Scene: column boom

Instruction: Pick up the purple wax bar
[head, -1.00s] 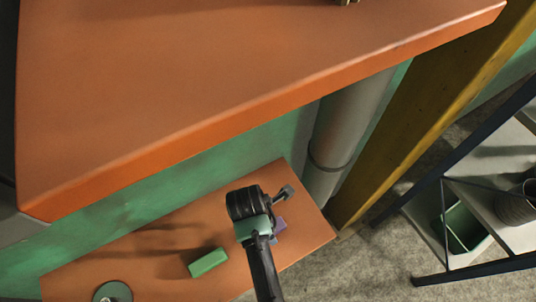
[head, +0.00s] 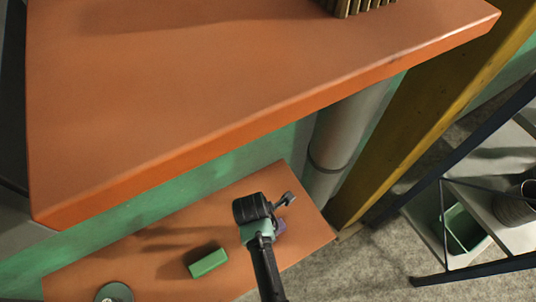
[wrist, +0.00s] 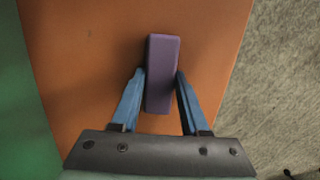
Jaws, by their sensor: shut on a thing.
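The purple wax bar (wrist: 162,75) stands lengthwise between the two blue fingers of my gripper (wrist: 160,74) in the wrist view. The fingertips touch its long sides, and the gripper is shut on it. In the head view, only a small part of the purple bar (head: 280,227) shows beside my wrist, over the right end of the lower orange shelf (head: 305,232). My wrist hides the fingers there. I cannot tell whether the bar rests on the shelf or is lifted clear.
A green block (head: 208,262) and a round green disc (head: 114,292) lie left on the lower shelf. A large orange top (head: 230,85) overhangs above it, bearing a ribbed brass thing (head: 355,5). A grey pipe (head: 338,135), yellow post (head: 420,120) and dark-framed rack (head: 445,225) stand right.

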